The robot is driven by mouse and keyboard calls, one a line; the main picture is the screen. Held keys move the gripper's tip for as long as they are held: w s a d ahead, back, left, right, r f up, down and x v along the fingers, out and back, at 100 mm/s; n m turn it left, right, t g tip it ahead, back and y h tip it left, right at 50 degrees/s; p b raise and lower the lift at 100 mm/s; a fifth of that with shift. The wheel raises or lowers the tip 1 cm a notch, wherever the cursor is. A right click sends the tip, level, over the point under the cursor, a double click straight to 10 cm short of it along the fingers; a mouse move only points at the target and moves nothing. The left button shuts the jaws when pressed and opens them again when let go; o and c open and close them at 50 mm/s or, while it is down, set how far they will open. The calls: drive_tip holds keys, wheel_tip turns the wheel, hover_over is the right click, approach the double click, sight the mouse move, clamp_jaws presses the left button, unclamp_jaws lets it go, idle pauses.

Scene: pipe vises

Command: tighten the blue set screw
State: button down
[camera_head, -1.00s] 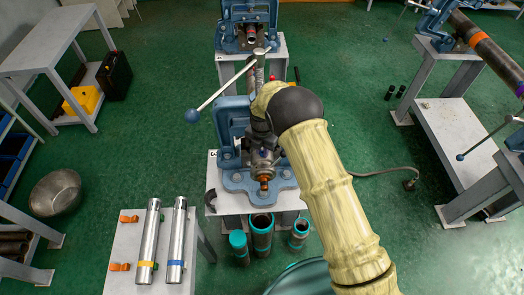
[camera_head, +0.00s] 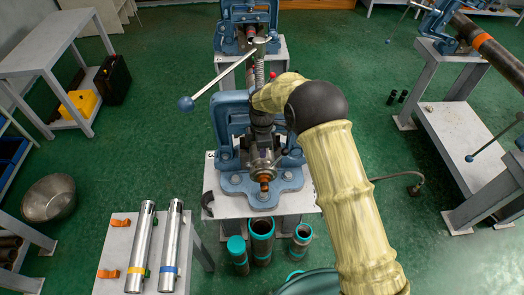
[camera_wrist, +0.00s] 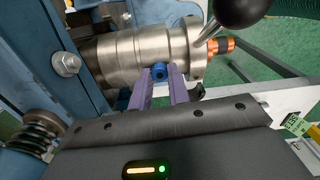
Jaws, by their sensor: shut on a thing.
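The blue set screw (camera_wrist: 159,71) sits on the side of a ribbed metal cylinder (camera_wrist: 125,58) in the wrist view. My gripper (camera_wrist: 162,76) has its two purple fingers on either side of the screw, shut on it. The cylinder also shows in the head view (camera_head: 262,163), on a blue vise (camera_head: 236,184), with an orange-coppery end (camera_head: 264,181) towards the front. In the head view my pale yellow arm reaches over the vise from the right. The fingers and the screw cannot be made out there.
A black knob (camera_wrist: 240,10) on a metal rod stands close above the fingers. A lever with a blue ball (camera_head: 186,104) sticks out left above the vise. Two metal tubes (camera_head: 141,250) lie on a bench at left. Teal-topped pipes (camera_head: 261,240) stand below the vise.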

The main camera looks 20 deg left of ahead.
drive_tip(key=m, duration=0.2)
drive_tip(key=m+b, duration=0.1)
drive_tip(key=m, duration=0.1)
drive_tip(key=shift+w+a+r+m, duration=0.1)
drive_tip(key=shift+w+m, duration=0.05)
drive_tip(key=shift+m, duration=0.15)
drive_tip(key=m+b, duration=0.1)
drive_tip(key=m, duration=0.2)
drive_tip(key=shift+m, duration=0.3)
drive_tip(key=m+b, duration=0.1)
drive_tip(key=m, duration=0.3)
drive_tip(key=shift+r+m, duration=0.1)
drive_tip(key=shift+m, duration=0.2)
drive_tip(key=m, duration=0.4)
drive_tip(key=shift+w+b, duration=0.1)
drive_tip(key=shift+b, duration=0.2)
drive_tip(key=m, duration=0.5)
drive_tip(key=shift+r, duration=0.1)
drive_tip(key=m, duration=0.3)
drive_tip(key=shift+m, duration=0.3)
drive_tip(key=m, duration=0.3)
drive_tip(key=shift+m+p, duration=0.3)
drive_tip(key=shift+p, duration=0.05)
drive_tip(key=shift+m, duration=1.9)
